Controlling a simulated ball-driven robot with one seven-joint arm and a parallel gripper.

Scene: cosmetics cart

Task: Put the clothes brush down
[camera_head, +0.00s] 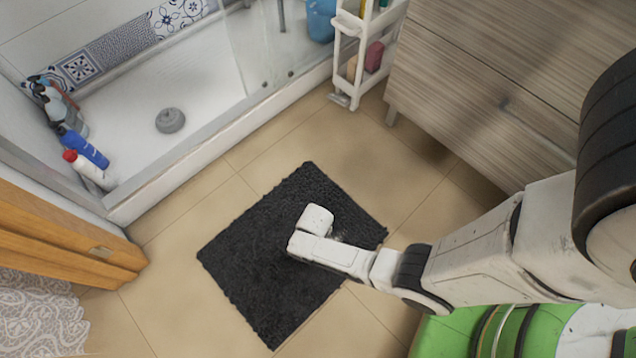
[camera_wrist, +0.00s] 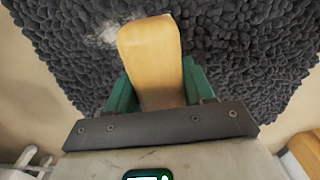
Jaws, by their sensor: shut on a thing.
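The clothes brush (camera_wrist: 150,62) shows in the wrist view as a pale wooden piece between the green fingers of my gripper (camera_wrist: 152,92). My gripper is shut on it. The brush is over the dark grey shaggy mat (camera_wrist: 240,50); I cannot tell whether it touches the mat. In the head view, my arm's end hangs over the middle of the mat (camera_head: 250,250), and my wrist hides the fingers and most or all of the brush. A small whitish patch shows beside my wrist, too blurred to identify.
Tiled floor (camera_head: 185,215) surrounds the mat. A shower tray (camera_head: 215,90) with several bottles (camera_head: 80,145) lies at upper left. A white cart (camera_head: 345,75) and a wooden cabinet (camera_head: 470,75) stand at the upper right. A wooden piece of furniture (camera_head: 60,235) is at left.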

